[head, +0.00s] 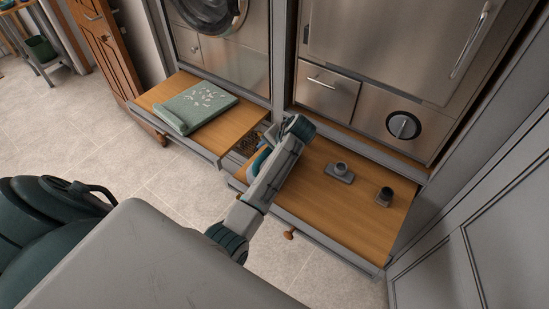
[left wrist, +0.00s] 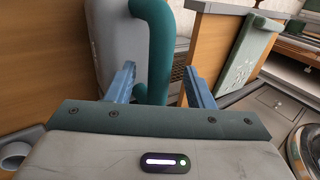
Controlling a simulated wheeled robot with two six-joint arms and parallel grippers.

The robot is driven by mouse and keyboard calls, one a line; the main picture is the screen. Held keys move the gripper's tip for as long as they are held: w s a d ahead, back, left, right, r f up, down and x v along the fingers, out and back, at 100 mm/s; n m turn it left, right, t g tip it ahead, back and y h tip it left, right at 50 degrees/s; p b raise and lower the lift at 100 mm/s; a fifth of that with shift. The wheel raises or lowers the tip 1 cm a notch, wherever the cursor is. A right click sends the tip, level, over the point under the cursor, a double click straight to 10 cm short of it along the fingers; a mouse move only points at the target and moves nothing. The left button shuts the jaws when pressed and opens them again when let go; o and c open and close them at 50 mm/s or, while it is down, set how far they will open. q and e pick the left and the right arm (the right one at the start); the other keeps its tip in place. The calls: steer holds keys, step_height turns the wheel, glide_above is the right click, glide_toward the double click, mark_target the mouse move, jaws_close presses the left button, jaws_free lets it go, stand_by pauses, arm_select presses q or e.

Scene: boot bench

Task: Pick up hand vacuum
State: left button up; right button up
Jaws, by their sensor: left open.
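The hand vacuum, a grey body (left wrist: 108,40) with a teal curved handle (left wrist: 154,45), stands large in the left wrist view. In the head view my left arm hides most or all of it. My left gripper (left wrist: 160,88) is open, with one blue finger on each side of the lower part of the handle. I cannot tell whether the fingers touch it. In the head view the left gripper (head: 259,161) shows as a bit of blue at the left edge of the right drawer (head: 315,205), partly behind my arm. My right gripper is not in view.
Two small grey fittings (head: 340,172) (head: 384,196) stand on the right drawer. The left pulled-out drawer (head: 160,94) carries a green folded cloth or mat (head: 196,107). Steel appliances (head: 370,60) rise behind. The tiled floor (head: 120,160) in front is clear.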

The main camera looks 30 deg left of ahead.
arm_select(q)
jaws_close()
stand_by(1.4)
